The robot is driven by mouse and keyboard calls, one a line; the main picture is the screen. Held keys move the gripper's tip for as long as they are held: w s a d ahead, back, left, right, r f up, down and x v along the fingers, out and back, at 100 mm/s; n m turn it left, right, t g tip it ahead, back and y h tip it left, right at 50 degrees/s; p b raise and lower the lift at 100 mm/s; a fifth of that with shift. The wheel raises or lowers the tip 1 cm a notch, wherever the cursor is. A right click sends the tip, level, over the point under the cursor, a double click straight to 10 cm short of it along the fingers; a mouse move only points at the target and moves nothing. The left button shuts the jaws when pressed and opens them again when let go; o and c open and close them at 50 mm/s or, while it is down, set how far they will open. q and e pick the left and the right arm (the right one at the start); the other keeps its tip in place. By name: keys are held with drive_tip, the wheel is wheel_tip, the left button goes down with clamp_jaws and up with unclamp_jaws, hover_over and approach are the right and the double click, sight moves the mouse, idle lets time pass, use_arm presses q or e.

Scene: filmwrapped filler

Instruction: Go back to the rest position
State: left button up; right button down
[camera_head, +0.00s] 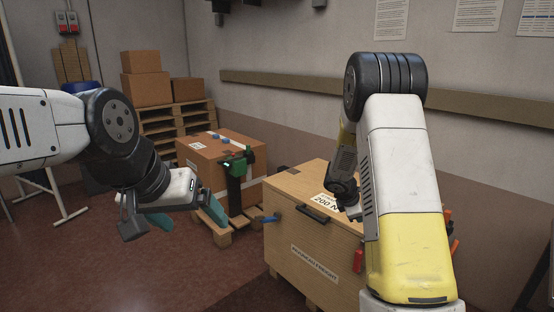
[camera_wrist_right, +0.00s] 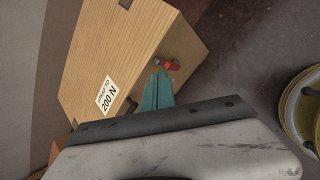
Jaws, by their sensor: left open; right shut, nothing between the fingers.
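My left gripper (camera_head: 184,212) hangs over the floor at the left of the head view, in front of the cardboard box on the pallet. Its teal fingers are spread apart with nothing between them. My right arm reaches over the wooden chest at the right, and its own links hide the right gripper's fingers in the head view. In the right wrist view my right gripper (camera_wrist_right: 157,86) shows teal fingertips together and empty, in front of the chest's side. The wooden chest (camera_head: 305,238) carries a "200 N" label and also shows in the right wrist view (camera_wrist_right: 135,45).
A strapped cardboard box (camera_head: 205,160) sits on a low pallet (camera_head: 222,228), with a green tool (camera_head: 236,168) at its front. A red item (camera_head: 358,261) is at the chest's side. Stacked pallets (camera_head: 160,124) with boxes stand behind. Floor at left front is clear.

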drive_tip(key=s+a+r+m+y, duration=0.35)
drive_tip(key=s+r+m, duration=0.55)
drive_tip(key=s+r, duration=0.6)
drive_tip(key=s+a+r+m+y, duration=0.1)
drive_tip(key=s+a+r+m, duration=0.1)
drive_tip(key=s+a, duration=0.2)
drive_tip(key=s+a+r+m+t+y, duration=0.1)
drive_tip(key=s+a+r+m+y, duration=0.1)
drive_tip(key=s, duration=0.6)
drive_tip(key=s+a+r+m+y, duration=0.1)
drive_tip(key=s+a+r+m, duration=0.2)
drive_tip(key=s+a, duration=0.3)
drive_tip(key=shift+r+m, duration=0.4)
drive_tip(key=shift+r, duration=0.1)
